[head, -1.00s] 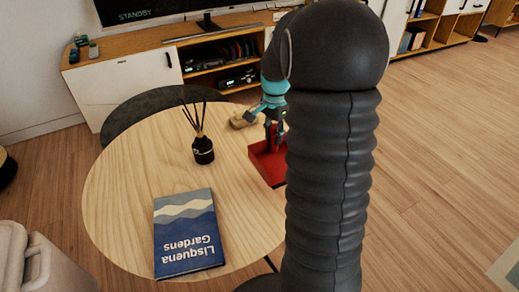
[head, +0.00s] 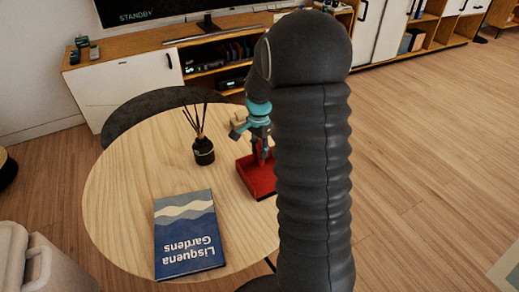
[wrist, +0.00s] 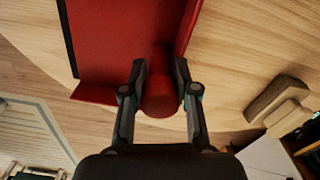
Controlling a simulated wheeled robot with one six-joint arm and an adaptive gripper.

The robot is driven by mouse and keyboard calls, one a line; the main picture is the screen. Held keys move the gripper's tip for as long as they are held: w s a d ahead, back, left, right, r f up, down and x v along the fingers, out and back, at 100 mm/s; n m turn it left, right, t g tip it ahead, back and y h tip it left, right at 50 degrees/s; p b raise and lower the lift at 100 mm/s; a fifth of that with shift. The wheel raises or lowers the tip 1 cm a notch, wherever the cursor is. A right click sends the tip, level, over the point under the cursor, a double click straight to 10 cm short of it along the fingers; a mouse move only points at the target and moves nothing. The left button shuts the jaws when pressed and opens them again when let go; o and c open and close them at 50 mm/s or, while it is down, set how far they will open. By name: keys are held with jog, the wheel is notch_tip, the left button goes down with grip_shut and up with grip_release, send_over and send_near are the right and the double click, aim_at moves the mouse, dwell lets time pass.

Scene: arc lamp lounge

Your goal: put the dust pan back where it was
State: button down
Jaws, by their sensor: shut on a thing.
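The red dust pan (head: 257,180) is at the right side of the round wooden table (head: 125,190), at or just above its top; I cannot tell if it touches. My gripper (head: 262,152) is above it, shut on its handle. In the wrist view my gripper (wrist: 159,88) has a finger on each side of the round red handle (wrist: 160,100), and the red pan (wrist: 120,40) extends beyond it. My arm hides part of the table's right side in the head view.
A black reed diffuser (head: 203,150) and a blue book (head: 188,235) are on the table. A light wooden object (head: 239,118) is near the far edge, behind my gripper; it also shows in the wrist view (wrist: 278,103). A dark chair (head: 150,105) stands behind the table.

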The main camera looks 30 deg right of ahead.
jog(key=shift+f, duration=0.1)
jog(key=c, duration=0.9)
grip_release()
notch_tip(320, 180, up, 12)
jog(key=shift+r+p, duration=0.15)
jog(key=shift+p, duration=0.15)
jog(key=s+a+r+n+t, duration=0.3)
jog(key=s+a+r+n, duration=0.5)
jog(key=s, duration=0.5)
jog(key=s+a+n+t, duration=0.1)
jog(key=s+a+n, duration=0.1)
jog(key=s, duration=0.2)
jog(key=s+a+n, duration=0.2)
jog(key=s, duration=0.2)
jog(key=s+a+f+n+t, duration=0.1)
jog(key=s+a+n, duration=0.1)
jog(key=s, duration=0.3)
jog(key=shift+f+n+t, duration=0.1)
jog(key=shift+n+t, duration=0.2)
